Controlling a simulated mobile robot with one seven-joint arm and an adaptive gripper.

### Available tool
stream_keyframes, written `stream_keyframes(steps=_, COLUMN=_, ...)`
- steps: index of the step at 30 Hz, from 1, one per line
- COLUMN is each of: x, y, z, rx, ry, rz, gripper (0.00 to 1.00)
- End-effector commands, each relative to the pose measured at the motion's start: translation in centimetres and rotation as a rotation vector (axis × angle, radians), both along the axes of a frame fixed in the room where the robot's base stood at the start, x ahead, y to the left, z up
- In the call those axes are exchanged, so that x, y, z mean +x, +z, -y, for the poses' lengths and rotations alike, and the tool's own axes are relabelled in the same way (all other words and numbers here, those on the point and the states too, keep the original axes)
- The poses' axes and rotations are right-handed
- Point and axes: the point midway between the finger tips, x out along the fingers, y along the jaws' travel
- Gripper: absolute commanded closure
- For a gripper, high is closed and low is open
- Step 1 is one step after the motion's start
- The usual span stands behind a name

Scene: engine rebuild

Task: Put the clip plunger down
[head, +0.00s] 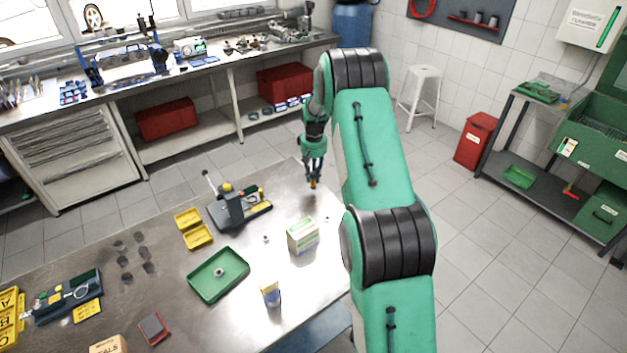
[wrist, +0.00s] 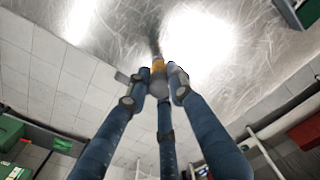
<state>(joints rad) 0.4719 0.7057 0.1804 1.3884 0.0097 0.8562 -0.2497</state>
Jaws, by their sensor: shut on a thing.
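My gripper (head: 314,176) hangs over the far right corner of the steel table, fingers pointing down. In the wrist view its three fingers close together at the tips (wrist: 158,88). They are shut on a small orange-yellow piece, the clip plunger (wrist: 158,65), mostly hidden by the fingertips. In the head view the clip plunger (head: 313,184) shows as a tiny yellow spot below the fingers. It is close to the tabletop; I cannot tell whether it touches it.
The steel table (head: 165,285) holds a dark fixture with a lever (head: 232,208), yellow bins (head: 198,237), a green tray (head: 219,275), a cream and green box (head: 302,236) and a small blue and yellow container (head: 271,294). Bare steel surrounds the spot under my gripper.

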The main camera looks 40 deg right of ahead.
Motion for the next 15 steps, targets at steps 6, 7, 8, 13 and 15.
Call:
stream_keyframes(steps=6, x=0.0, y=-2.1, z=0.0, rx=0.0, ry=0.0, rz=-0.001, gripper=1.0)
stream_keyframes(steps=7, x=0.0, y=-2.2, z=0.0, rx=0.0, ry=0.0, rz=0.0, gripper=1.0)
stream_keyframes(steps=8, x=0.0, y=-2.3, z=0.0, rx=0.0, ry=0.0, rz=0.0, gripper=1.0)
stream_keyframes(steps=13, x=0.0, y=-2.3, z=0.0, rx=0.0, ry=0.0, rz=0.0, gripper=1.0)
stream_keyframes(steps=15, x=0.0, y=-2.3, z=0.0, rx=0.0, ry=0.0, rz=0.0, gripper=1.0)
